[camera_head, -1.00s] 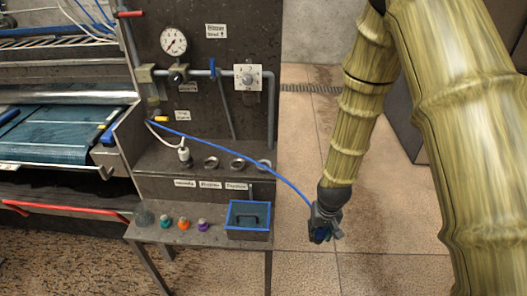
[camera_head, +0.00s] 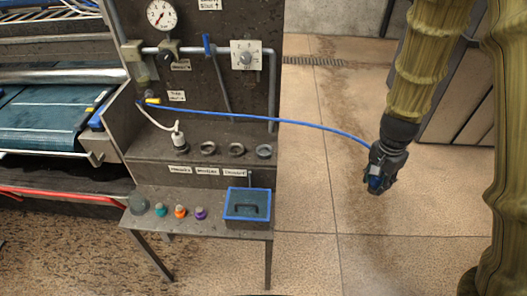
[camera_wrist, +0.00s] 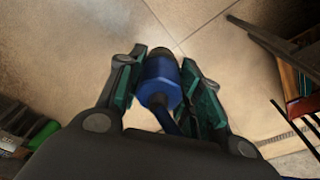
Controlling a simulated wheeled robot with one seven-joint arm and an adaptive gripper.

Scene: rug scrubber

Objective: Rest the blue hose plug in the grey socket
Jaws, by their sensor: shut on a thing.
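My gripper (camera_head: 384,167) is shut on the blue hose plug (camera_wrist: 159,82), which shows between the two green-lined fingers in the wrist view. In the head view the blue plug (camera_head: 375,183) is partly hidden by the fingers. They hang in the air over the floor, well right of the bench. A blue hose (camera_head: 290,122) runs from the panel to the plug. A row of ring-shaped sockets stands on the ledge: left ring (camera_head: 207,148), middle ring (camera_head: 236,149) and right ring (camera_head: 264,151). All look greyish, and I cannot tell which is the grey socket.
A white plug (camera_head: 179,139) stands at the ledge's left end. Below, a shelf (camera_head: 215,226) carries small coloured-capped items (camera_head: 180,211) and a blue-rimmed box (camera_head: 246,216). The upright panel (camera_head: 205,105) with a gauge (camera_head: 161,15) stands behind. Floor between bench and gripper is clear.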

